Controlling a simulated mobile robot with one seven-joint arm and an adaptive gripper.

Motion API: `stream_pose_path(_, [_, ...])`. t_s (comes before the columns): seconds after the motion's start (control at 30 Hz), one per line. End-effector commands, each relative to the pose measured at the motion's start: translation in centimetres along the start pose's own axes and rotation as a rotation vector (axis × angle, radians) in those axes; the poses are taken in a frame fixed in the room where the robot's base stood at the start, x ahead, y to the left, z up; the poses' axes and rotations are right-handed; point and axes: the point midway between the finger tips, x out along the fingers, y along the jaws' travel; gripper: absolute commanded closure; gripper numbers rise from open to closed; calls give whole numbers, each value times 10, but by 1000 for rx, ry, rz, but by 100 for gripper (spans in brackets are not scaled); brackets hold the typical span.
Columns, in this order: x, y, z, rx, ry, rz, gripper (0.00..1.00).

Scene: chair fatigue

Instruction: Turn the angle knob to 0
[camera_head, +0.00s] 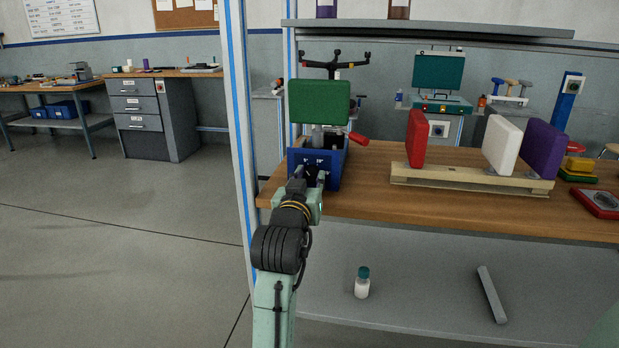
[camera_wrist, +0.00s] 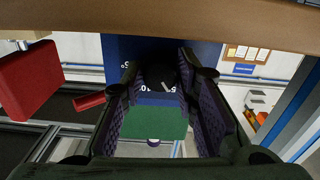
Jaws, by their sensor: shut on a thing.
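The angle knob (camera_wrist: 160,76) is a dark round knob with a light pointer line, on the front of a blue box (camera_head: 332,170). In the wrist view the box's blue face (camera_wrist: 122,55) carries white markings that are partly hidden by my fingers and too small to read surely. My gripper (camera_head: 311,179) reaches the front of the box in the head view. In the wrist view the purple-padded fingers of my gripper (camera_wrist: 161,88) stand on both sides of the knob and are shut on it. In the head view the fingers mostly hide the knob.
A green pad (camera_head: 319,102) stands above the blue box, and a red handle (camera_head: 357,138) sticks out to its right. The box sits on a wooden bench (camera_head: 450,213). Red (camera_head: 416,138), white (camera_head: 502,145) and purple (camera_head: 543,150) pads stand further right. A frame post (camera_head: 237,120) is close left.

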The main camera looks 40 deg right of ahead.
Motion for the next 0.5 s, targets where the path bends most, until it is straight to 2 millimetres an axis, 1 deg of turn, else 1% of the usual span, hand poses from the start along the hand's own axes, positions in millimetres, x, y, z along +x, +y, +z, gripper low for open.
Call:
stream_pose_path(0.17, [0, 0, -2, -123, -2, -1, 100])
stream_pose_path(0.5, [0, 1, -3, -440, -2, -1, 100])
